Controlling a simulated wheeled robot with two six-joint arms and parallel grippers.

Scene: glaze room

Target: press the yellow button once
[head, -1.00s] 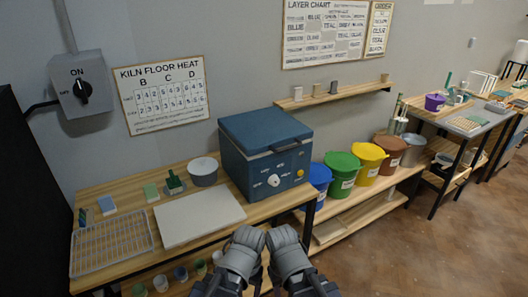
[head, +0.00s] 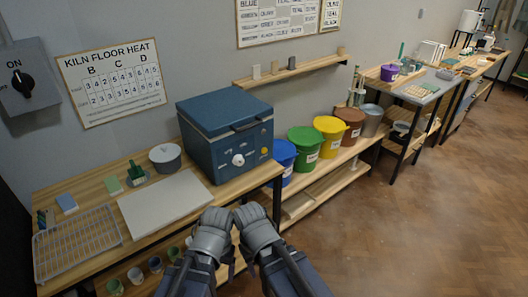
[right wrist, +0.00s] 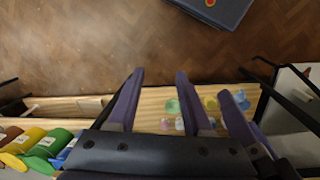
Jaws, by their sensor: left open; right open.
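The yellow button (head: 264,151) is a small round spot on the front of the blue kiln box (head: 222,144), to the right of a white knob (head: 238,160). The kiln stands at the right end of the wooden table. My left gripper (head: 209,226) and right gripper (head: 256,224) are side by side, low in front of the table, apart from the button. Their fingers are hard to make out in the head view. In the right wrist view the right gripper's fingers (right wrist: 159,75) are spread with nothing between them. The button is not in that view.
A white board (head: 172,204), wire rack (head: 77,244) and grey pot (head: 165,157) lie on the table (head: 102,212). Coloured lidded buckets stand on a low shelf (head: 325,178) right of the kiln. Small pots sit under the table. Brown floor (head: 420,220) is free at right.

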